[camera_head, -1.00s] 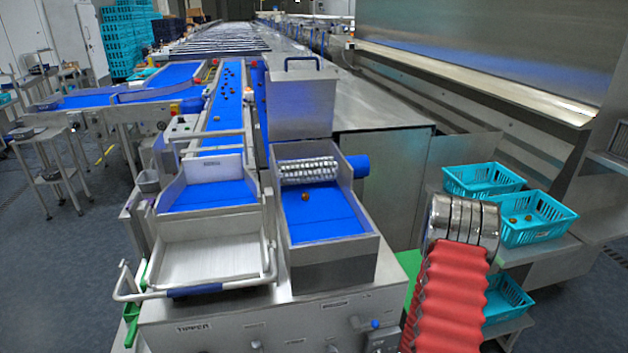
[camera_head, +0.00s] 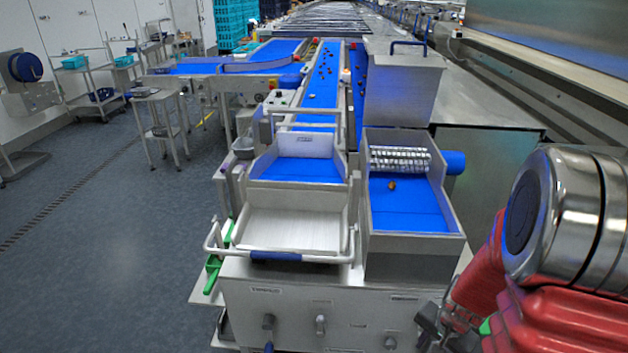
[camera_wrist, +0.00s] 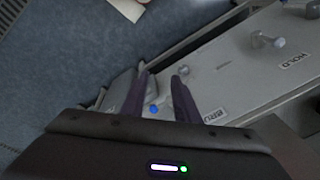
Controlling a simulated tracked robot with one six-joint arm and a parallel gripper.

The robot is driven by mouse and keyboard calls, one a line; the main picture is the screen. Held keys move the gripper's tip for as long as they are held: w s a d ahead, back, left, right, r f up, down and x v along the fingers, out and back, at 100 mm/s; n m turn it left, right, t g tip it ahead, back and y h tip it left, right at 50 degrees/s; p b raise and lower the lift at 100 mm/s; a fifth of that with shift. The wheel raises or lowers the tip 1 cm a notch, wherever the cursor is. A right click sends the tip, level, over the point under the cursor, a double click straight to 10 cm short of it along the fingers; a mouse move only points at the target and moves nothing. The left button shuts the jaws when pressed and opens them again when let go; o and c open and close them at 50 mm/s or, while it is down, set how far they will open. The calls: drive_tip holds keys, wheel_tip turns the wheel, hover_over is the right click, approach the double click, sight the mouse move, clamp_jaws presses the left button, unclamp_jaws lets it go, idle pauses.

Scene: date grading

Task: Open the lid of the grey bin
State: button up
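I cannot pick out a grey bin with a lid for certain. A blue knob on the machine front shows beyond the gap, and the fingers point down along that front.
The steel machine (camera_head: 330,300) with knobs along its front stands ahead, with blue belts (camera_head: 410,205) and a white tray (camera_head: 290,225). A green item (camera_head: 213,272) hangs at its left side. Trolleys stand at far left. The grey floor (camera_head: 110,230) at left is clear.

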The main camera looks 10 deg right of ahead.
drive_tip(key=s+a+r+n+t, duration=0.1)
drive_tip(key=s+a+r+n, duration=0.1)
drive_tip(key=a+r, duration=0.4)
drive_tip(key=s+a+r+n+t, duration=0.1)
drive_tip(key=a+r+n, duration=0.4)
drive_tip(key=r, duration=0.8)
drive_tip(key=s+a+r+n+t, duration=0.1)
drive_tip(key=s+a+r+n, duration=0.2)
drive_tip(key=a+r, duration=0.6)
drive_tip(key=shift+s+r+n+t, duration=0.3)
drive_tip(key=shift+s+r+n, duration=0.1)
drive_tip(key=shift+n, duration=0.1)
drive_tip(key=shift+a, duration=0.1)
clamp_jaws()
drive_tip(key=shift+s, duration=0.1)
